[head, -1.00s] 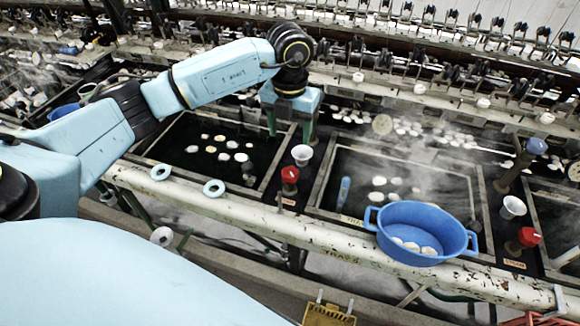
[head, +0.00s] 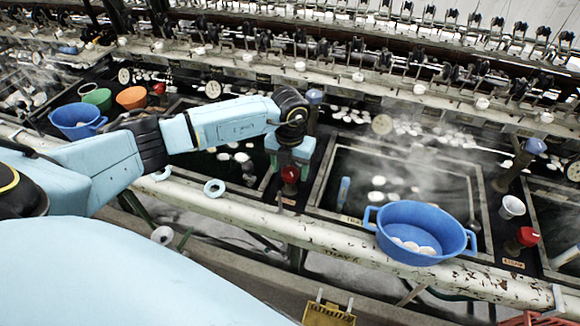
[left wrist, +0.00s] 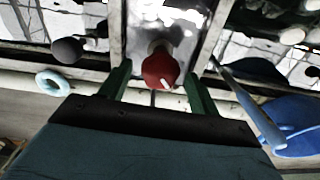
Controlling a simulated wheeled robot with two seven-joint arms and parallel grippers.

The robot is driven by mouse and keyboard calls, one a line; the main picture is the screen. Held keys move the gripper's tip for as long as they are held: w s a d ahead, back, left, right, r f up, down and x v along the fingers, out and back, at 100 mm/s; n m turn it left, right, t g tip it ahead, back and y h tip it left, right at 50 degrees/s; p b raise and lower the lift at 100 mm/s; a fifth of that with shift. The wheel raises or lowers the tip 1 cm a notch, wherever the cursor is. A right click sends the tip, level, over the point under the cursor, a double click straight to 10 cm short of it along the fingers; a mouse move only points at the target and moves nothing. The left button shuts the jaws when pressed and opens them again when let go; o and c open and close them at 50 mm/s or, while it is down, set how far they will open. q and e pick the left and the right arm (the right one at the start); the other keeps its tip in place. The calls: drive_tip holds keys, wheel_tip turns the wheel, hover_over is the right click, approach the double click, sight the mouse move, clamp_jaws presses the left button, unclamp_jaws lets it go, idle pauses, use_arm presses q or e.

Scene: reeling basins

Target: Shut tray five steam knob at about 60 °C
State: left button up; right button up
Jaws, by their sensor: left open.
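A red steam knob (head: 290,175) stands on the post between two basins, just under my left gripper (head: 289,166). In the left wrist view the red knob (left wrist: 160,70), with a white mark on its near side, sits between the two green fingers of my left gripper (left wrist: 158,76). The fingers are open with gaps on both sides. A second red knob (head: 528,236) stands farther right beside a steam label. A round dial (head: 382,124) stands behind the middle basin; its reading is too small to tell. The tray number on the rail is not clearly legible. My right gripper is out of view.
A blue tub (head: 420,240) with white cocoons sits on the front rail (head: 320,240). A pale blue ring (head: 214,188) lies on the rail. A white cup (head: 512,206) stands by the right knob. Steam drifts over the middle basin (head: 400,170).

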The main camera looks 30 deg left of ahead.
use_arm(q)
drive_tip(key=c, duration=1)
drive_tip(key=shift+o, duration=0.2)
drive_tip(key=m+b, duration=0.2)
drive_tip(key=m, duration=0.2)
drive_tip(key=shift+m, duration=0.3)
drive_tip(key=shift+m+b, duration=1.15)
drive_tip(key=shift+m, duration=0.65)
drive_tip(key=o, duration=1)
drive_tip(key=shift+c, duration=0.2)
